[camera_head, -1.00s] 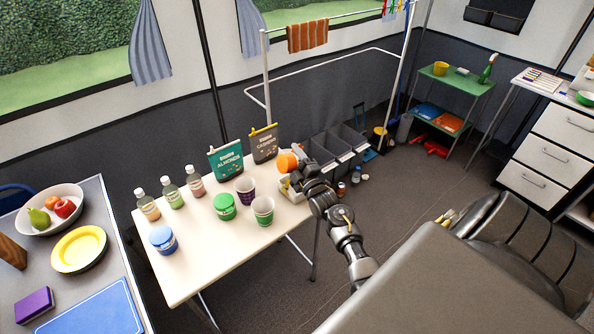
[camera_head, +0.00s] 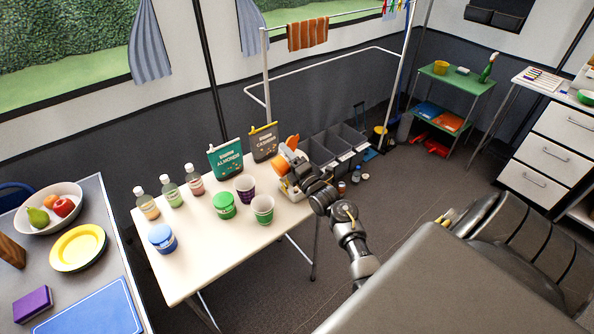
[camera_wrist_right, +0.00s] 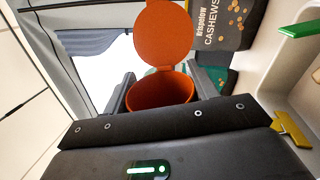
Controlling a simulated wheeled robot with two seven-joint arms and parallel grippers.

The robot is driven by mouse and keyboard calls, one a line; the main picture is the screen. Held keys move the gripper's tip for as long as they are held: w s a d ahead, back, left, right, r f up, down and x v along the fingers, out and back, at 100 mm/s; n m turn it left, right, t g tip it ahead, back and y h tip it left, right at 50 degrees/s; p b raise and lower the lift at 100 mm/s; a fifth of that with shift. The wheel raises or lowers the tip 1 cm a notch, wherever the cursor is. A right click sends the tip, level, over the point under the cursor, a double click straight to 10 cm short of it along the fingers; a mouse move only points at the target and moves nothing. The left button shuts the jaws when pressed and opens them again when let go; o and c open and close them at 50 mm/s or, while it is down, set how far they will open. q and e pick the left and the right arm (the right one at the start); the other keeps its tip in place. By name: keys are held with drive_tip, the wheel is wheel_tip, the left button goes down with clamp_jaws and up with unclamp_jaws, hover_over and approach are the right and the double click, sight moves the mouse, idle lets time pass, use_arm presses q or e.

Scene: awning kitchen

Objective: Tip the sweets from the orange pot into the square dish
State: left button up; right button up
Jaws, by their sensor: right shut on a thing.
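The orange pot (camera_head: 283,162) is in my right gripper (camera_head: 292,166), at the far right corner of the white table. In the right wrist view the pot (camera_wrist_right: 160,90) sits between the two dark fingers (camera_wrist_right: 158,92), and its round orange lid (camera_wrist_right: 163,35) stands open. I see the orange inner wall but no sweets; the bottom is hidden. A white, square-looking container (camera_head: 288,192) is just below the gripper, partly covered by it; its wall also shows at the right of the right wrist view (camera_wrist_right: 282,98). I cannot tell what is in it. My left gripper is not in view.
Almond (camera_head: 226,160) and cashew (camera_head: 263,143) bags stand behind. Grey bins (camera_head: 325,148) stand beyond.

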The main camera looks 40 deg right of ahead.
sight(280, 158)
drive_tip(key=shift+w+a+f+n+y, duration=0.1)
drive_tip(key=shift+a+n+y, duration=0.3)
drive_tip(key=shift+a+n, duration=0.4)
drive_tip(key=shift+f+n+b, duration=0.35)
drive_tip(key=shift+n+b, duration=0.45)
drive_tip(key=shift+n, duration=0.1)
drive_tip(key=shift+a+r+n+y+p, duration=0.3)
drive_tip(key=shift+r+n+y, duration=0.2)
drive_tip(key=shift+r+n, duration=0.3)
drive_tip(key=shift+f+n+g+b, duration=0.3)
drive_tip(key=shift+n+b, duration=0.05)
drive_tip(key=shift+n, duration=0.55)
drive_tip(key=shift+a+r+n+y, duration=0.3)
drive_tip(key=shift+n+y, duration=0.1)
drive_tip(key=shift+n, duration=0.5)
drive_tip(key=shift+w+a+r+n+g+p, duration=0.1)
drive_tip(key=shift+a+r+n+g+p, duration=0.2)
drive_tip(key=shift+r+n+p, duration=0.35)
drive_tip(key=a+f+n+g, duration=0.1)
drive_tip(key=a+f+n, duration=0.1)
drive_tip(key=a+n, duration=0.4)
drive_tip(key=shift+w+a+n+g+y, duration=0.3)
drive_tip(key=shift+a+n+y, duration=0.1)
drive_tip(key=shift+n, duration=0.35)
